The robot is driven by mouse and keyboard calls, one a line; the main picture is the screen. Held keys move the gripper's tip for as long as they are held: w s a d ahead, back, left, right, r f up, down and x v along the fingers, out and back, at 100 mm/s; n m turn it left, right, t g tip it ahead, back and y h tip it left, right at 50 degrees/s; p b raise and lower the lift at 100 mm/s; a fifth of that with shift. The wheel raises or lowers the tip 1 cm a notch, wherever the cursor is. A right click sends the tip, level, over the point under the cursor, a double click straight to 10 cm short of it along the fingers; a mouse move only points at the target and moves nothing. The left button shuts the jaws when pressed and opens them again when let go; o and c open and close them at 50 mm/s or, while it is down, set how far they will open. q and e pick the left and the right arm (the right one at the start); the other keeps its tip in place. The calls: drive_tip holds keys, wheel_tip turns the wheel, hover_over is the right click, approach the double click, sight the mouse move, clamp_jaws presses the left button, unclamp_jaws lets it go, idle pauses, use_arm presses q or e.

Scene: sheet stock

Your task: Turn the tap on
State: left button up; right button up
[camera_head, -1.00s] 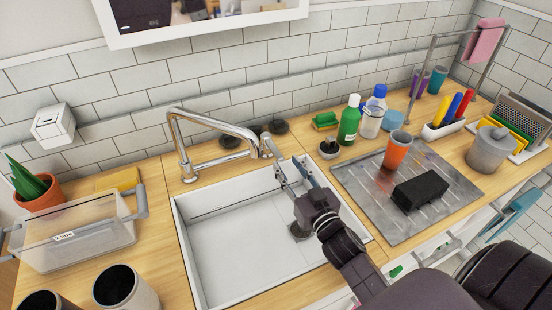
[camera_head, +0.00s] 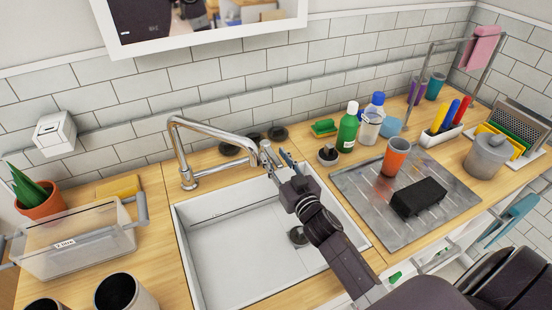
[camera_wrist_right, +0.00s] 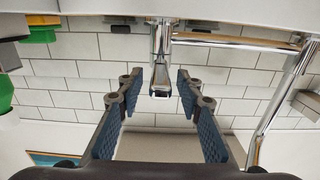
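The chrome tap (camera_head: 215,132) stands behind the white sink (camera_head: 240,240); its long pipe reaches right to a part with a small handle (camera_head: 266,150) at the back right of the basin. My right gripper (camera_head: 282,162) is beside that end, above the basin's back right corner. In the right wrist view, its two blue-padded fingers (camera_wrist_right: 157,88) are spread open, with a chrome tap part (camera_wrist_right: 161,70) showing between the fingertips. I cannot tell whether they touch it. My left gripper is in neither view.
A metal drainboard (camera_head: 440,215) with an orange cup (camera_head: 395,157) and a black sponge-like block (camera_head: 418,197) lies right of the sink. A green bottle (camera_head: 347,130) and a dark-topped pot (camera_head: 328,154) stand near the gripper. A clear box (camera_head: 75,245) is at left.

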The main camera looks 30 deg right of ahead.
drive_tip(key=shift+c, duration=0.6)
clamp_jaws()
drive_tip(key=shift+d+r+n+y+p, duration=0.1)
drive_tip(key=shift+d+n+y+p, duration=0.2)
drive_tip(key=shift+n+y+p, duration=0.35)
drive_tip(key=shift+w+d+n+g+y, duration=0.15)
drive_tip(key=shift+d+n+y, duration=0.3)
drive_tip(key=shift+y, duration=0.45)
drive_tip(key=shift+s+d+n+g+y, duration=0.1)
drive_tip(key=shift+d+n+g+y, duration=0.15)
drive_tip(key=shift+n+y, duration=0.55)
drive_tip(key=shift+w+d+n+g+y, duration=0.1)
drive_tip(key=shift+d+n+y, duration=0.3)
drive_tip(key=shift+y, duration=0.65)
